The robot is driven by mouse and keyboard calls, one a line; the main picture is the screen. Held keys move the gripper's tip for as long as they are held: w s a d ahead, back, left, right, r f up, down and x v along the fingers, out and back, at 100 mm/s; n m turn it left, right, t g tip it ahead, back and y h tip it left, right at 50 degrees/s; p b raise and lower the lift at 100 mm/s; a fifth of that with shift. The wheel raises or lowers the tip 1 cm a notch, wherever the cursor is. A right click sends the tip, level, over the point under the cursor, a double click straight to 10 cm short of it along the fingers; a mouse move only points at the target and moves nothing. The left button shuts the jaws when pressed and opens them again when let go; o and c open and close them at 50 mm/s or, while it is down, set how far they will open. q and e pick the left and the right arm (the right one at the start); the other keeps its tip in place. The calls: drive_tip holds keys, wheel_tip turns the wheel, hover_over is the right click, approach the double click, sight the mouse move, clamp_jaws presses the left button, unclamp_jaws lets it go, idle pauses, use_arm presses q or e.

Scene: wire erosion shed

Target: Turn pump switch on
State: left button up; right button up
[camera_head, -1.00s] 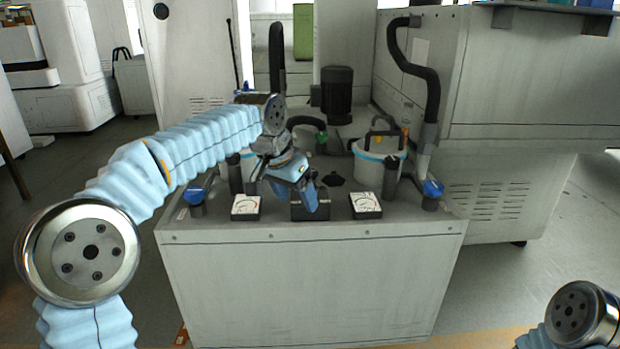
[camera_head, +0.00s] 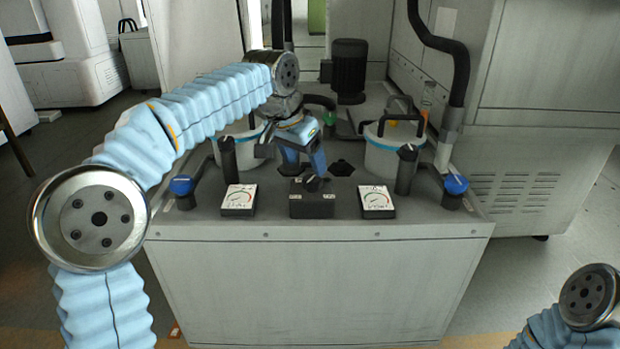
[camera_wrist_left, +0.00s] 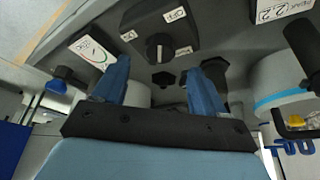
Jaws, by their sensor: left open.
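The pump switch is a dark box (camera_head: 312,205) with a black rotary knob (camera_head: 312,184) on top, at the front middle of the grey cabinet. In the left wrist view its knob (camera_wrist_left: 159,46) shows between small white labels, one reading OFF. Which label the knob points at I cannot tell for sure. My left gripper (camera_head: 305,163) is open and empty, its blue fingers just behind and above the knob, apart from it. In the left wrist view the two fingers (camera_wrist_left: 160,75) stand apart below the switch box. My right gripper is out of view.
White dial gauges flank the switch, one left (camera_head: 239,199) and one right (camera_head: 376,201). Blue-capped valves (camera_head: 181,186) (camera_head: 455,184) stand near the cabinet corners. A lidded canister (camera_head: 391,150) and black hose (camera_head: 440,40) stand at right, a black motor (camera_head: 349,70) behind.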

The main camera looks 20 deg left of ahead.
sight(311, 178)
use_arm(q)
drive_tip(key=x, duration=0.5)
drive_tip(key=shift+w+f+b, duration=0.1)
drive_tip(key=shift+f+b, duration=0.1)
drive_tip(key=shift+b, duration=0.1)
drive_tip(key=c, duration=1.1)
drive_tip(key=shift+o, duration=0.2)
